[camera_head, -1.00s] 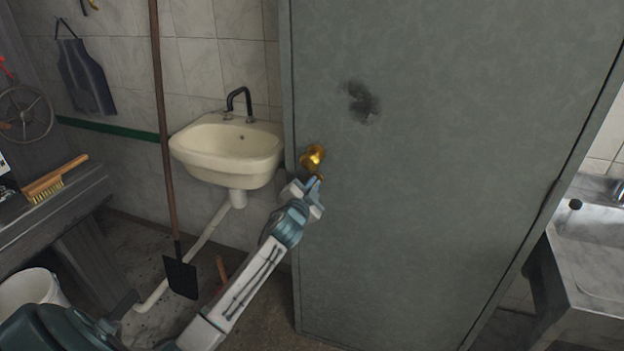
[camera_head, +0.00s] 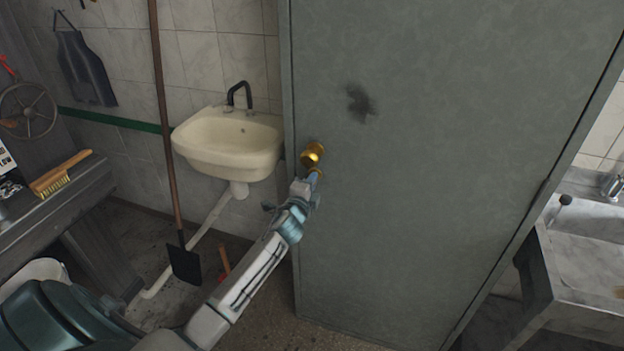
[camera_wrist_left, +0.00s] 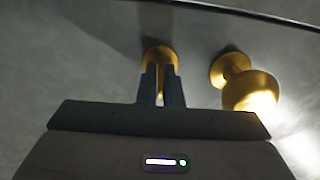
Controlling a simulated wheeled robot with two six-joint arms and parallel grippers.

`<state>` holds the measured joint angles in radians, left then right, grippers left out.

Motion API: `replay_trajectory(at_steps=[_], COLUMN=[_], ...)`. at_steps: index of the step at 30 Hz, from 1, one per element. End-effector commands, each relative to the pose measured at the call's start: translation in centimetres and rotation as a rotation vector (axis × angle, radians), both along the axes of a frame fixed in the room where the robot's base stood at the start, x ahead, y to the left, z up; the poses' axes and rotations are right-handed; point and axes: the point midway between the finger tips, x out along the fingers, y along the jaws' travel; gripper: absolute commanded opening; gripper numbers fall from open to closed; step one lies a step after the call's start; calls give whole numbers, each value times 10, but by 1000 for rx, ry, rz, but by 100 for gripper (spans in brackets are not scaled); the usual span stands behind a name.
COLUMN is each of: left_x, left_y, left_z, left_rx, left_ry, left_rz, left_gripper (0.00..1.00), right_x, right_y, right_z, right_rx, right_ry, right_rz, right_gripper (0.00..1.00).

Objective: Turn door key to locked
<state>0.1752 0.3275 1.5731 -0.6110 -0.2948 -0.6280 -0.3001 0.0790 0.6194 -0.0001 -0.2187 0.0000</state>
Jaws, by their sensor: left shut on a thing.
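The grey-green door (camera_head: 440,190) stands in front of me with a round brass knob (camera_head: 312,154) near its left edge. Just below the knob is the brass key and lock plate (camera_head: 317,172), mostly hidden by my left gripper (camera_head: 311,180). In the left wrist view the lock plate (camera_wrist_left: 158,56) sits straight ahead, and the knob (camera_wrist_left: 250,90) is to its right. My left gripper (camera_wrist_left: 160,85) is shut on the key (camera_wrist_left: 160,96), a thin brass strip between its fingers. My right gripper is not in view.
A cream sink (camera_head: 228,145) hangs on the tiled wall left of the door. A long-handled shovel (camera_head: 183,262) leans beside it. A workbench (camera_head: 60,212) with a brush (camera_head: 62,172) is at far left. A metal basin (camera_head: 590,240) stands at right.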

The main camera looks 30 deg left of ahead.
Motion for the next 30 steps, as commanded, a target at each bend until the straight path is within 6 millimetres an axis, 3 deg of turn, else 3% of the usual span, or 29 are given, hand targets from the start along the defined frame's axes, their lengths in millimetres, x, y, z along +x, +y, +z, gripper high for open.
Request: replay_trajectory(at_steps=[18, 21, 22, 30], left_x=[0, 0, 0, -1], left_y=[0, 0, 0, 0], left_z=[0, 0, 0, 0], left_rx=[40, 39, 39, 39], left_ry=[10, 9, 9, 9], left_rz=[0, 0, 0, 0], left_gripper=[0, 24, 26, 26], right_x=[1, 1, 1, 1], right_y=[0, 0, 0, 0], right_z=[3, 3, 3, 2], right_rx=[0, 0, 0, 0], right_ry=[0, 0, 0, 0], right_rz=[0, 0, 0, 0], right_gripper=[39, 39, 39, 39])
